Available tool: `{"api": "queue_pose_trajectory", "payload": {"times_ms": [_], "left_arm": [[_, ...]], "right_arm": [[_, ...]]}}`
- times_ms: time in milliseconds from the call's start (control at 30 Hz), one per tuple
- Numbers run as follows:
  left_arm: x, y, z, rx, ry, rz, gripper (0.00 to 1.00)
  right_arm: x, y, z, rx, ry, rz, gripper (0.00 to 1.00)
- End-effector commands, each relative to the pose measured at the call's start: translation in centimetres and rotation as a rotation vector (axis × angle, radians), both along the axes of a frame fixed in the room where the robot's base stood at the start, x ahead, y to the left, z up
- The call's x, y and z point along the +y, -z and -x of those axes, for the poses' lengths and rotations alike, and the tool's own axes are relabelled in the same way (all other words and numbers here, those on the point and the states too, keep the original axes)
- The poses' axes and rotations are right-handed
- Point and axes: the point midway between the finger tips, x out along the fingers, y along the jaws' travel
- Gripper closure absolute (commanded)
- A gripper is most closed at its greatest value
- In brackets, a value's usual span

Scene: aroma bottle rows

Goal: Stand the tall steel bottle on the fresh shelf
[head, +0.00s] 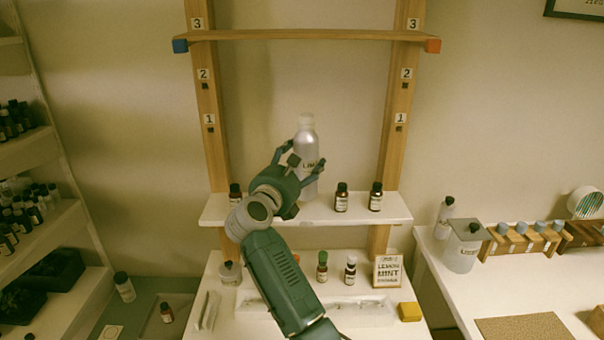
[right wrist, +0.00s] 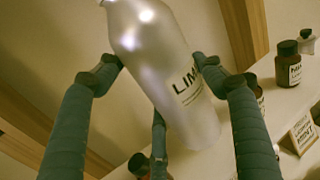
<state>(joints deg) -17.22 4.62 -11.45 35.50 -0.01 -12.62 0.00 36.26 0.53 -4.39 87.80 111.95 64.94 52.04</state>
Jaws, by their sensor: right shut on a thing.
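The tall steel bottle (head: 306,145) is silvery, with a pale cap and a label that starts "LIM". My right gripper (head: 304,165) is shut on the bottle's body, which looks upright in the head view. In the right wrist view the bottle (right wrist: 160,70) stands between the fingers (right wrist: 160,85), its top cut off by the frame. It is at the white shelf (head: 290,213), between small brown bottles; I cannot tell whether its base touches the shelf. The gripper partly hides its lower left side. My left gripper is not in view.
Brown bottles (head: 342,199) (head: 375,198) stand right of the steel bottle, another (head: 235,193) left. A wooden board (head: 300,35) spans the posts above. Below are small bottles (head: 322,267), a sign (head: 388,271) and a yellow block (head: 410,312).

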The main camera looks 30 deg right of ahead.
Motion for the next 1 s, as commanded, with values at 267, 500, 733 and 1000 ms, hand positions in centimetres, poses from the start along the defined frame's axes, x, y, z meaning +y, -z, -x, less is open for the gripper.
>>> {"api": "queue_pose_trajectory", "payload": {"times_ms": [267, 500, 733, 1000], "left_arm": [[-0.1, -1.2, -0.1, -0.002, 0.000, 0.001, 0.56], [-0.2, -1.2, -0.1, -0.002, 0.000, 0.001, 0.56], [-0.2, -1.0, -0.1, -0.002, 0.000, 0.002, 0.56], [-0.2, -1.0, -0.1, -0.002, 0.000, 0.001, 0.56]], "right_arm": [[0.0, 3.0, 0.0, -0.001, -0.001, 0.006, 0.82], [0.0, 3.6, 0.0, -0.006, -0.001, 0.003, 0.82], [0.0, 4.0, 0.0, -0.001, -0.001, -0.001, 0.22], [0.0, 4.0, 0.0, 0.000, -0.001, 0.000, 0.13]]}}
